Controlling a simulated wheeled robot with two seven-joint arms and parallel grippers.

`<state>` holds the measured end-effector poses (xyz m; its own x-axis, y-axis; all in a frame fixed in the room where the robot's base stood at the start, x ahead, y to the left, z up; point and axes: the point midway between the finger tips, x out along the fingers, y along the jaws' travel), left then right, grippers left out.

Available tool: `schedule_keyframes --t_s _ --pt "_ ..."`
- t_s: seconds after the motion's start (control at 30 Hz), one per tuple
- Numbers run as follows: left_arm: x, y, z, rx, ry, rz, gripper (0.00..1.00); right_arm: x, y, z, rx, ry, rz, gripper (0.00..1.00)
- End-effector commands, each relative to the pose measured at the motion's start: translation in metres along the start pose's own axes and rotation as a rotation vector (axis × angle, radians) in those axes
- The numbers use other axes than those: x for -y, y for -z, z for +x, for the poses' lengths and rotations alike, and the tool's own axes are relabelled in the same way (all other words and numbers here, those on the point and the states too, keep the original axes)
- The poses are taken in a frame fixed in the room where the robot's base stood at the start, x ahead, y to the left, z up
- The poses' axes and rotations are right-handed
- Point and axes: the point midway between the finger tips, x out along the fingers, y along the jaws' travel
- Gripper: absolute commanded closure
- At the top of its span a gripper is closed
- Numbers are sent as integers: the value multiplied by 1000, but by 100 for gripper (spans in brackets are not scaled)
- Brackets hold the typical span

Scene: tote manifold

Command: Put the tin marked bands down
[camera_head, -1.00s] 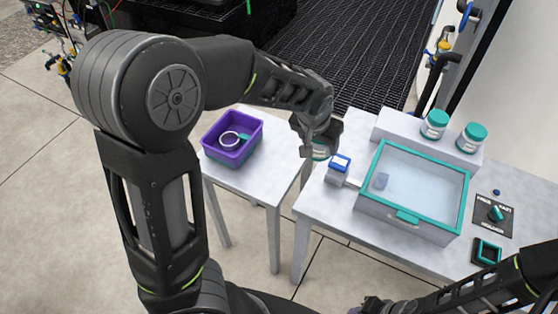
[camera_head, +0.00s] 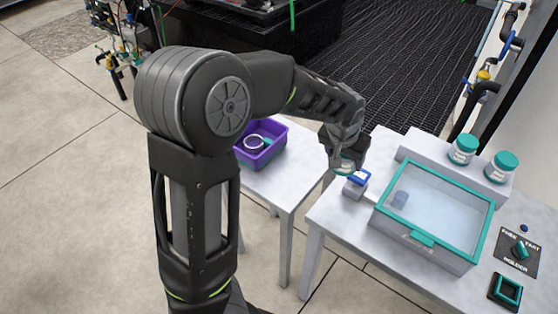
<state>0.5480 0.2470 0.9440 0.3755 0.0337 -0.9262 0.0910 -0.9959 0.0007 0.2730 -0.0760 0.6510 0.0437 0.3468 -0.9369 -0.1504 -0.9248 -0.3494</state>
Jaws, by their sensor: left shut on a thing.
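My left gripper (camera_head: 343,160) is shut on a small tin with a teal edge (camera_head: 343,169). Its jaws hide most of the tin, and I cannot read a marking on it. The gripper is over the near-left part of the right-hand table (camera_head: 328,222), just left of and behind a small blue-topped box (camera_head: 354,186). I cannot tell whether the tin touches anything below. My right gripper is not in view.
A clear bin with a teal rim (camera_head: 437,243) fills the table's middle. Two teal-lidded jars (camera_head: 463,150) (camera_head: 501,167) stand on a raised ledge behind it. A knob panel (camera_head: 519,252) and a teal square holder (camera_head: 506,291) lie right. A purple tote (camera_head: 262,158) sits on the left table.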

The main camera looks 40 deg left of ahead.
Motion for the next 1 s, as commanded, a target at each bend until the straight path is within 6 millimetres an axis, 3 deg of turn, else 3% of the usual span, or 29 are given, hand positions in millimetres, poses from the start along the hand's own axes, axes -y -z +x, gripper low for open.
schedule_keyframes --t_s 0.03,0.2,0.43,0.6,1.0 --pt "21 -2 26 0 14 -38 80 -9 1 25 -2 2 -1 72" --pt "87 3 66 0 58 -147 80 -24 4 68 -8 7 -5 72" --pt "165 1 92 -6 109 -269 80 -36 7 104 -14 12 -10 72" --pt "185 1 93 -7 124 -299 80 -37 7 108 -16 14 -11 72" --pt "185 -2 98 -5 124 -299 80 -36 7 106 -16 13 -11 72"
